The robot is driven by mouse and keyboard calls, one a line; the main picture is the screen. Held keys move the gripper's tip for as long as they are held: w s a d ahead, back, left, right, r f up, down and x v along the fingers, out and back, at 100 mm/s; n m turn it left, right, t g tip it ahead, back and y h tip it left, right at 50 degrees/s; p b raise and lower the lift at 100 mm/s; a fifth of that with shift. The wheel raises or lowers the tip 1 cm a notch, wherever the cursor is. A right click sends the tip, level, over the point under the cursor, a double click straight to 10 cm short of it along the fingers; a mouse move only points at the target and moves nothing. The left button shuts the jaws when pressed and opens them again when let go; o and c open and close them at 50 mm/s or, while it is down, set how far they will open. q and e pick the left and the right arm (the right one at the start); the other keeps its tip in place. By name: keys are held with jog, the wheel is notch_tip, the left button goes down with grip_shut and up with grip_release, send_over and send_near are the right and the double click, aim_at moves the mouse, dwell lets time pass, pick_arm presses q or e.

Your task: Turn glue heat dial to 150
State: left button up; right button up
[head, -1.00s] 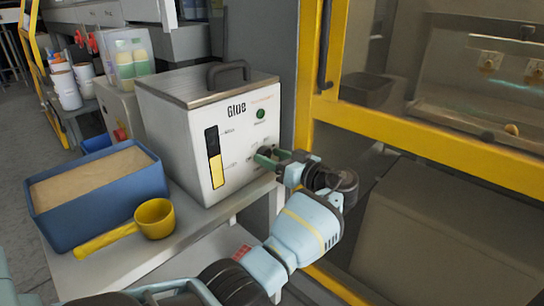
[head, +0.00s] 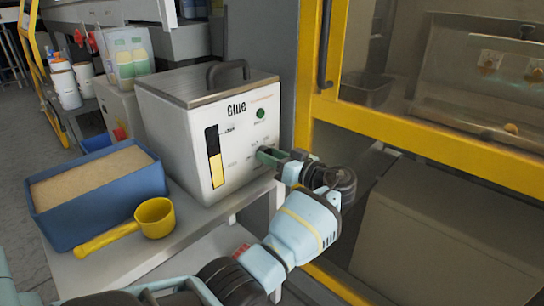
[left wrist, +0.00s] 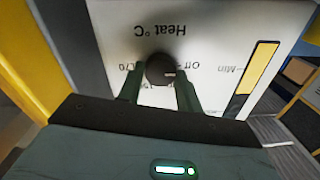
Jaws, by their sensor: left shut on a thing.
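The glue machine (head: 185,130) is a white-grey box with a top handle, a green light and a black-and-yellow level window on its front. Its dark round heat dial (left wrist: 160,70) shows in the left wrist view below the upside-down "Heat °C" label, with "Off" and "170" printed near it. My left gripper (head: 266,156) is at the lower right of the machine's front. In the left wrist view its fingers (left wrist: 160,88) are shut on the dial, one on each side. In the head view the gripper hides the dial. The dial's exact setting cannot be read. My right gripper is not in view.
A blue bin (head: 100,205) of tan granules and a yellow scoop (head: 153,218) stand on the shelf (head: 130,268) left of my arm. A yellow machine frame (head: 410,135) rises close on the right. White bottles (head: 66,88) stand at the back left.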

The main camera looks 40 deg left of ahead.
pick_arm(q)
jog(key=m+p, duration=0.4)
jog(key=m, duration=0.8)
jog(key=m+t+p, duration=0.1)
jog(key=m+p, duration=0.4)
jog(key=m, duration=0.7)
jog(key=shift+f, duration=0.2)
jog(key=shift+p, duration=0.35)
jog(key=o, duration=1)
